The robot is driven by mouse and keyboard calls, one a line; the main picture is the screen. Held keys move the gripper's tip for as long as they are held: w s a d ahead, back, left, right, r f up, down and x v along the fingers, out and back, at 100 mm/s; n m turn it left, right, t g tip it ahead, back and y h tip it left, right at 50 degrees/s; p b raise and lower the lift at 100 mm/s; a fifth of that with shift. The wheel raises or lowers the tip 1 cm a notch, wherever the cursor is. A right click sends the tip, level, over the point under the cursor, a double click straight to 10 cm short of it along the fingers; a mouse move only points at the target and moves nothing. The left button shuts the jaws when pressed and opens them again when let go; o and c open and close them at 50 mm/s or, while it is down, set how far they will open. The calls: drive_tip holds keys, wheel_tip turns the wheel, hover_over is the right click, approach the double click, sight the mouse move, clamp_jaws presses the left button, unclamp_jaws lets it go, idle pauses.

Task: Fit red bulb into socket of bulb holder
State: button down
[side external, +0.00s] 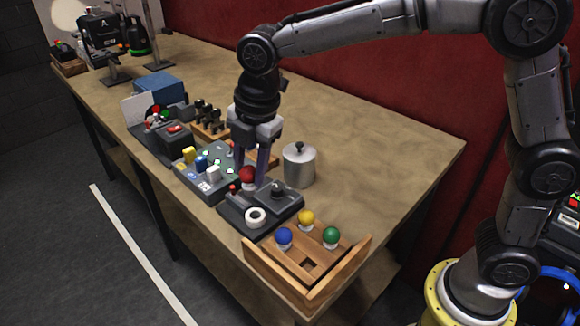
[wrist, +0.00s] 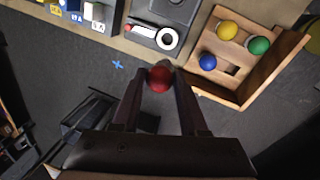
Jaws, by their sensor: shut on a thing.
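The red bulb (side external: 248,175) is held between the fingertips of my gripper (side external: 250,181). In the wrist view the red bulb (wrist: 159,79) sits between the two dark fingers of my gripper (wrist: 160,76). The bulb holder (side external: 287,208) is a dark grey box with a white ring socket (side external: 256,216) near its front corner. In the side view the bulb appears above and behind the socket. In the wrist view the socket (wrist: 168,39) shows beyond the bulb, apart from it. The bulb's base is mostly hidden.
A wooden crate (side external: 270,279) holds blue (side external: 284,236), yellow (side external: 306,217) and green (side external: 331,235) bulbs and one empty square hole. A silver canister (side external: 299,168) stands behind the bulb holder. A button panel (side external: 208,181) is to its left. The table's right part is clear.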

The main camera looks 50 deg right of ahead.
sight(253, 173)
drive_tip(key=f, duration=0.1)
drive_tip(key=w+d+f, duration=0.1)
drive_tip(key=f, duration=0.1)
drive_tip(key=shift+w+d, duration=0.15)
drive_tip(key=shift+w, duration=0.15)
drive_tip(key=shift+w+d+f+m, duration=0.1)
drive_tip(key=shift+d+f+m, duration=0.2)
drive_tip(key=shift+f, duration=0.15)
drive_tip(key=shift+a+f, duration=0.1)
drive_tip(key=shift+f, duration=1.6)
drive_tip(key=shift+f, duration=1.55)
idle(1.5)
drive_tip(key=shift+c, duration=1)
unclamp_jaws()
drive_tip(key=shift+r, duration=3.5)
